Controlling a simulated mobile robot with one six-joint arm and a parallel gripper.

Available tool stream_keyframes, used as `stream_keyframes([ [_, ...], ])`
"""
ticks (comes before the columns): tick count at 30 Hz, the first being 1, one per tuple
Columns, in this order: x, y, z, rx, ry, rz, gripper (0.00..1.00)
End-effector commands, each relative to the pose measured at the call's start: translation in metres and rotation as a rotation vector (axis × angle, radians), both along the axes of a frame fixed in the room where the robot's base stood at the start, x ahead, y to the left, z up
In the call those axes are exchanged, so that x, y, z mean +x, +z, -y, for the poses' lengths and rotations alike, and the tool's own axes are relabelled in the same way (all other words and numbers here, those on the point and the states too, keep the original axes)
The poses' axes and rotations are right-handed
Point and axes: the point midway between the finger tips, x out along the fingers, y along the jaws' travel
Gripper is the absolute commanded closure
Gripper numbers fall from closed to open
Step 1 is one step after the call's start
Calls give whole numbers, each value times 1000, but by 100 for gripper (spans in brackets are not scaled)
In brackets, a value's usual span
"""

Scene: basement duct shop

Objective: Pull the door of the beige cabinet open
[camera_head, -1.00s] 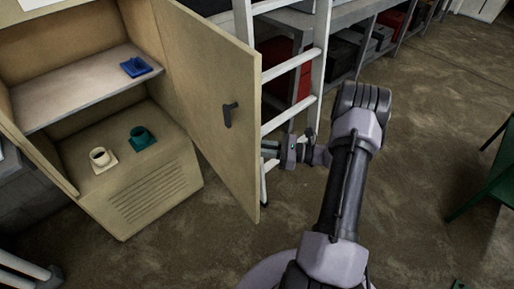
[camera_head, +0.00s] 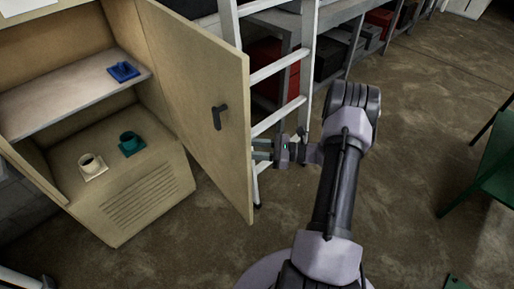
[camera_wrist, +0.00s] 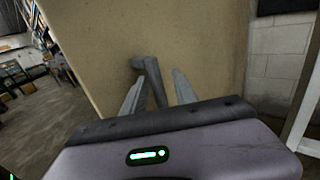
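The beige cabinet (camera_head: 150,200) stands at the left in the head view, with its interior showing. Its door (camera_head: 190,75) stands wide open, swung out to the right. A dark handle (camera_head: 218,117) shows on the door face toward the head camera. My gripper (camera_head: 262,150) is at the door's free edge, on the far side, its fingertips partly hidden by the door. In the wrist view my gripper (camera_wrist: 158,92) is open, its fingers on either side of a dark lever handle (camera_wrist: 150,73) on the beige panel (camera_wrist: 200,40). I cannot tell whether they touch it.
A white ladder (camera_head: 281,66) stands just behind the door and gripper. Shelving with red and dark boxes (camera_head: 335,52) runs behind it. A green chair (camera_head: 492,165) is at the right. A blue item (camera_head: 123,71) and two cups are inside the cabinet.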

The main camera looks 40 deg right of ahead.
Motion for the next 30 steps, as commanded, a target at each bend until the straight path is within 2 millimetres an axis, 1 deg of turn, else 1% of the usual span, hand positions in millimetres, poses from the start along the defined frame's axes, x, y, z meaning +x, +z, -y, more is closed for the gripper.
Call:
stream_keyframes([
  [2,-5,1,6,0,-2,0,65],
  [5,-19,2,20,1,-5,-1,65],
  [15,-93,2,93,-1,-4,0,65],
  [18,-109,1,108,0,-3,0,65],
  [21,-118,1,117,0,-2,0,65],
  [23,-121,0,120,-1,-1,-1,65],
  [30,-122,0,121,1,0,-1,65],
])
